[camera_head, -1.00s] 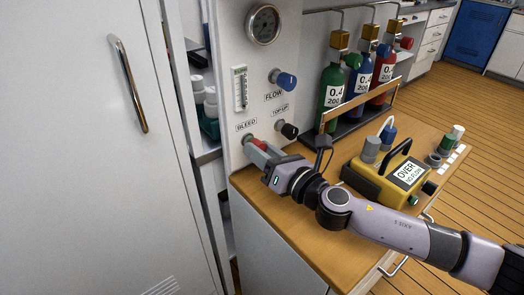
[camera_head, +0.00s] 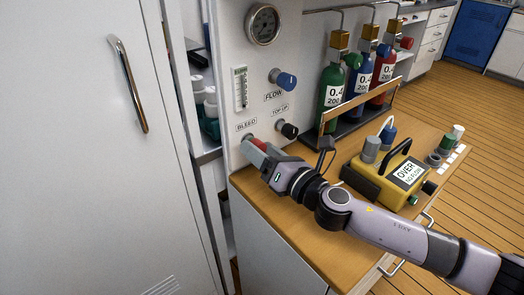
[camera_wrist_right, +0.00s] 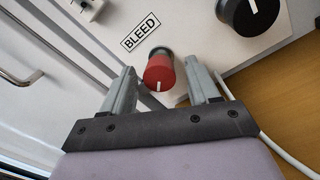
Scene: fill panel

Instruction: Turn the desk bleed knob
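The red bleed knob (camera_wrist_right: 158,74) sits on the white panel (camera_head: 232,45) under the BLEED label (camera_head: 246,125). It has a white pointer mark and a grey-green base. My right gripper (camera_head: 259,150) is at the knob. In the right wrist view its two fingers (camera_wrist_right: 160,82) are open, one on each side of the knob, with gaps visible beside it. In the head view the fingers partly hide the knob. My left gripper is in no view.
The black top-up knob (camera_head: 289,130) and blue flow knob (camera_head: 286,81) are nearby on the panel. A yellow device (camera_head: 376,182) stands on the wooden counter (camera_head: 290,222) beside my right arm. Gas bottles (camera_head: 333,84) stand behind. A white cabinet door (camera_head: 70,150) is at left.

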